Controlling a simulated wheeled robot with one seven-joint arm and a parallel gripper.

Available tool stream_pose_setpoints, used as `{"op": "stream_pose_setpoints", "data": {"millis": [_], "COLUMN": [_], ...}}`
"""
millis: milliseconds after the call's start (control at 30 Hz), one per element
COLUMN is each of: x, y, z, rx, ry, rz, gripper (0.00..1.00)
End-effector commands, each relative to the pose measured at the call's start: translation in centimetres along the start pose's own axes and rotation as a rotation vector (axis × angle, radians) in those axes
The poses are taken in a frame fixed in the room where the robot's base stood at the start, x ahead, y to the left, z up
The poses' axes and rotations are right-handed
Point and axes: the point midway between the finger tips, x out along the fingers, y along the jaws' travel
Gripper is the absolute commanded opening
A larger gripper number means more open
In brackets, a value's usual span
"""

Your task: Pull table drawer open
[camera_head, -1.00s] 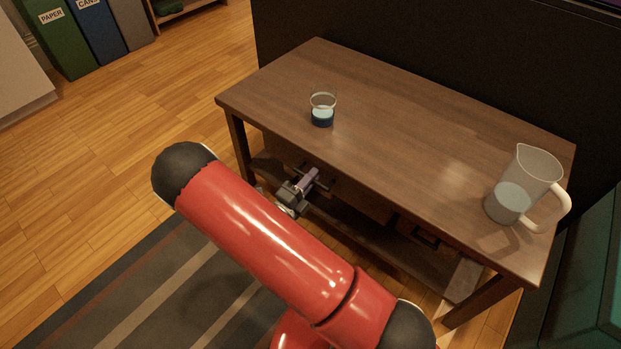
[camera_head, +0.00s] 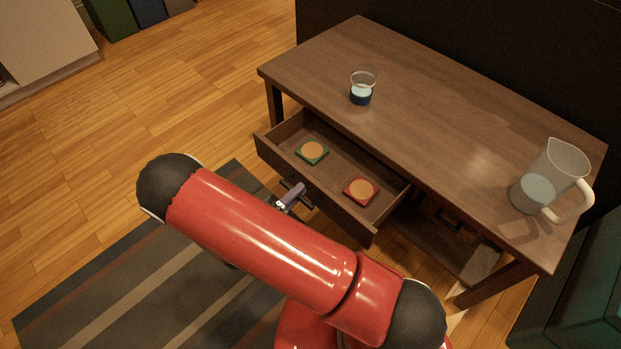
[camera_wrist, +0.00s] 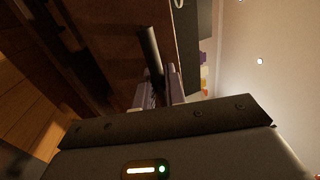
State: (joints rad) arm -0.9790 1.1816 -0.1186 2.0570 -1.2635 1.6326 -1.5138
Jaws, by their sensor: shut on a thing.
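The wooden table (camera_head: 450,118) has its left drawer (camera_head: 327,200) pulled well out in the head view. Inside the drawer lie a green square coaster (camera_head: 312,152) and a red square coaster (camera_head: 361,190), each with an orange round centre. My gripper (camera_head: 291,197) is at the drawer's front, shut on the dark bar handle (camera_head: 304,203). My red arm hides part of the gripper. In the wrist view the handle (camera_wrist: 151,52) runs up from between the fingers (camera_wrist: 157,92), beside the brown drawer front.
A striped rug (camera_head: 120,285) and open floor lie left of my arm.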

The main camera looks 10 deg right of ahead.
Motion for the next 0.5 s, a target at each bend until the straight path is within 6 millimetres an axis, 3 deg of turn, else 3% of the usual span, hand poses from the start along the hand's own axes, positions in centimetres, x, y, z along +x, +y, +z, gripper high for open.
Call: {"op": "stream_pose_setpoints", "data": {"millis": [200,500], "x": [-2.0,-2.5], "y": [-0.6,-0.7], "z": [0.1,0.0], "rx": [0.002,0.002], "ry": [0.000,0.001], "rz": [-0.005,-0.007], "gripper": [0.00,0.00]}}
